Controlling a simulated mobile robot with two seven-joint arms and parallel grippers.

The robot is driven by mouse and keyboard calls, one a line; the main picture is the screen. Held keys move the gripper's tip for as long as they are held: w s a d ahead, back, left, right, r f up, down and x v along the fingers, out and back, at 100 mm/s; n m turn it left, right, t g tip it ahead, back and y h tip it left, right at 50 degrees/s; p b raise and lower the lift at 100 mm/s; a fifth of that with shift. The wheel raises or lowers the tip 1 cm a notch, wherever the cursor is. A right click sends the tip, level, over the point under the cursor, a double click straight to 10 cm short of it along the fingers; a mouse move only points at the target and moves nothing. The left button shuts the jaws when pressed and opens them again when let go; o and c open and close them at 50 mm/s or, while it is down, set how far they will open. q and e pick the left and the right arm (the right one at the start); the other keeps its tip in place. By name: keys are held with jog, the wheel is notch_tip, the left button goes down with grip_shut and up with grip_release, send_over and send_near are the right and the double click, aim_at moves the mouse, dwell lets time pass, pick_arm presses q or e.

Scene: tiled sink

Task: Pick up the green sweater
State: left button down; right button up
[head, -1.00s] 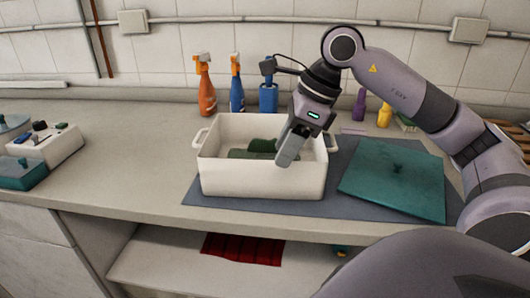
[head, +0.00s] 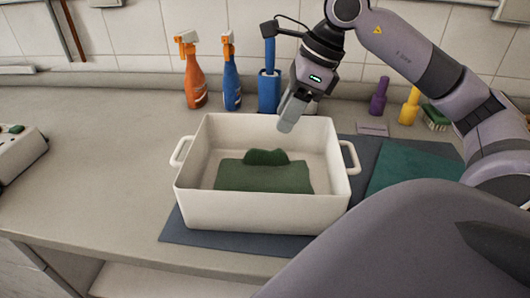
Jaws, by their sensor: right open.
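The green sweater (head: 264,178) lies folded on the floor of a white rectangular basin (head: 262,211), with a raised fold at its back. My right gripper (head: 287,124) points down over the back right part of the basin, above and behind the sweater and apart from it. It is open and seen nearly side-on, with nothing visible between the fingers. My left gripper is not in view.
The basin stands on a dark mat (head: 218,239). Behind it are an orange spray bottle (head: 196,83), a blue spray bottle (head: 232,86) and a blue brush in a holder (head: 269,88). A teal cloth (head: 410,170) lies right.

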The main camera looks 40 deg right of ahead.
aim_at(266, 147)
jog(key=shift+x, duration=3.55)
jog(key=shift+w+a+r, duration=0.1)
grip_shut()
